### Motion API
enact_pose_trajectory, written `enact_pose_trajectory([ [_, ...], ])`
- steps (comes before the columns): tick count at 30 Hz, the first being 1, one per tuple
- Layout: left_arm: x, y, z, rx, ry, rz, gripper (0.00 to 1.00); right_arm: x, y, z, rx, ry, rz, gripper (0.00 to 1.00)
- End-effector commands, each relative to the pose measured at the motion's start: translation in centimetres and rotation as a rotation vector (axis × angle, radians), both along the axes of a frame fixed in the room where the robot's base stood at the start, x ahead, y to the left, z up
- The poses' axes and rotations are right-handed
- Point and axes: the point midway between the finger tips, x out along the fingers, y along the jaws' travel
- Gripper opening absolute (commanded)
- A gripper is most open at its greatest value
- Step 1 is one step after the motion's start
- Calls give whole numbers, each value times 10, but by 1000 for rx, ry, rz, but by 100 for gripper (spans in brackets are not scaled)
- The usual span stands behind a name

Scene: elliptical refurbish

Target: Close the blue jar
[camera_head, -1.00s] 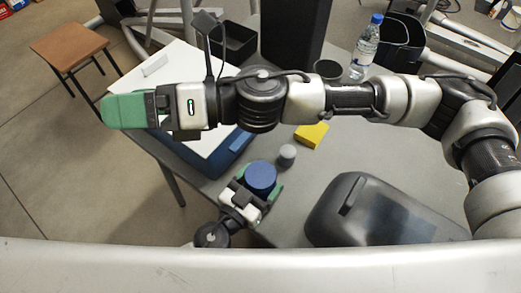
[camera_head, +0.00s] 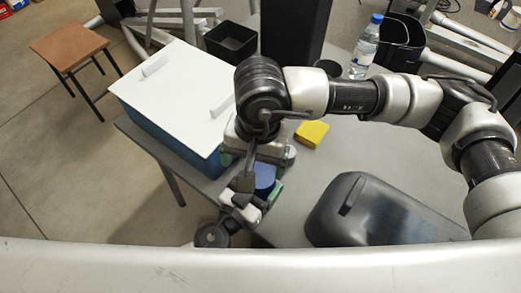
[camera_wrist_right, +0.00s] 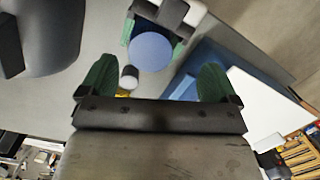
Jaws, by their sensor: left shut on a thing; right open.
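The blue jar (camera_head: 265,176) stands near the table's front edge, partly covered by my right arm in the head view. Its round, plain blue top (camera_wrist_right: 151,51) faces the right wrist camera; I cannot tell whether that is a lid. My left gripper (camera_head: 259,187) is shut on the blue jar, green fingers on either side. My right gripper (camera_wrist_right: 157,74) is open and empty above the table, its green fingers wide apart and pointing toward the jar. In the head view its fingers are mostly hidden. A small grey cylinder (camera_wrist_right: 128,77) with a pale end is beside the jar.
A yellow block (camera_head: 312,134) lies behind the jar. A dark grey case (camera_head: 375,215) is at the right. A blue box with a white lid (camera_head: 172,92) is at the left.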

Motion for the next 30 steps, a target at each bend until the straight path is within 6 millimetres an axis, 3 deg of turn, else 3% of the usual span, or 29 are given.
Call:
enact_pose_trajectory([
  [6, 0, 0, -1, 1, 1, 0, 11, 14, -12, 0, -71, -88, 6, 92],
  [17, 0, 0, -1, 1, 1, 0, 11, 14, -12, -3, -72, -88, 6, 92],
  [30, 0, 0, 0, 1, 1, 0, 11, 14, -12, -62, -73, -83, 4, 92],
])
